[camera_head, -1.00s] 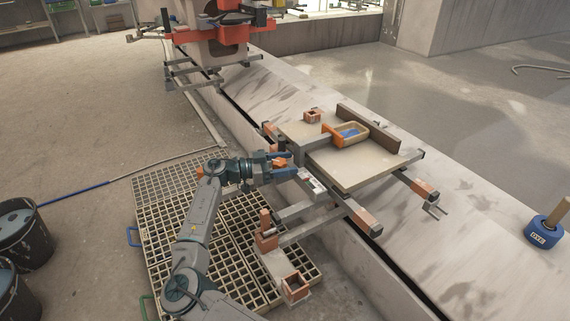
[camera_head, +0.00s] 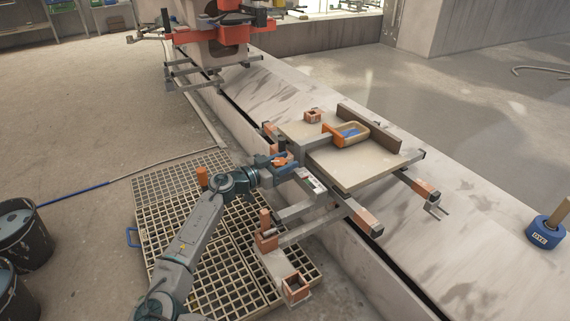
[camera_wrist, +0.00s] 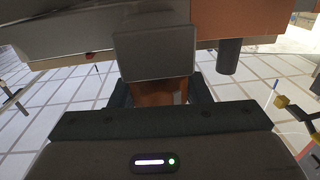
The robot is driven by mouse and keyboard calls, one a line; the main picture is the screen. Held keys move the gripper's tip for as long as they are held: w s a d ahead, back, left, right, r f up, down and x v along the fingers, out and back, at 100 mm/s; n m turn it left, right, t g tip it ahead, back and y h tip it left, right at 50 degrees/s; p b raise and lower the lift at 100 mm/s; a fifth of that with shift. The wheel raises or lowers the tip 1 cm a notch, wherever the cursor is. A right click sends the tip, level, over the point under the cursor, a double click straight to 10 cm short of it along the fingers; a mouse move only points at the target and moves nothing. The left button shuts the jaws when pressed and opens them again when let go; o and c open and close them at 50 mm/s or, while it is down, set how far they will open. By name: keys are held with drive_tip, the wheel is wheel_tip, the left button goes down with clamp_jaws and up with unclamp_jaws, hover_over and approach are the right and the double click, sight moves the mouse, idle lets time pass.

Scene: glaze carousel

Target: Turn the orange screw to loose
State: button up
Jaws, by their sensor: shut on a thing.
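The orange screw (camera_head: 282,160) is at the near left side of the work table's frame, at my gripper's tips. My gripper (camera_head: 279,163) reaches it from the left and is shut on it. In the wrist view, an orange piece (camera_wrist: 158,93) shows between the two dark fingers (camera_wrist: 160,95), and a grey block (camera_wrist: 155,55) stands just beyond it. The fingers and the block hide part of the screw, so I cannot read its turn angle.
Orange-tipped bars (camera_head: 362,217) stick out toward the front.

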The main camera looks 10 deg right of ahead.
drive_tip(key=shift+w+a+n+t+y, duration=0.1)
drive_tip(key=shift+n+t+y, duration=0.95)
drive_tip(key=shift+t, duration=0.45)
drive_tip(key=shift+w+a+n+t+y, duration=0.1)
drive_tip(key=shift+n+t+y, duration=0.95)
drive_tip(key=shift+t, duration=0.45)
drive_tip(key=shift+n, duration=0.4)
drive_tip(key=o, duration=1)
drive_tip(key=shift+d, duration=0.15)
drive_tip(key=shift+m+h, duration=0.3)
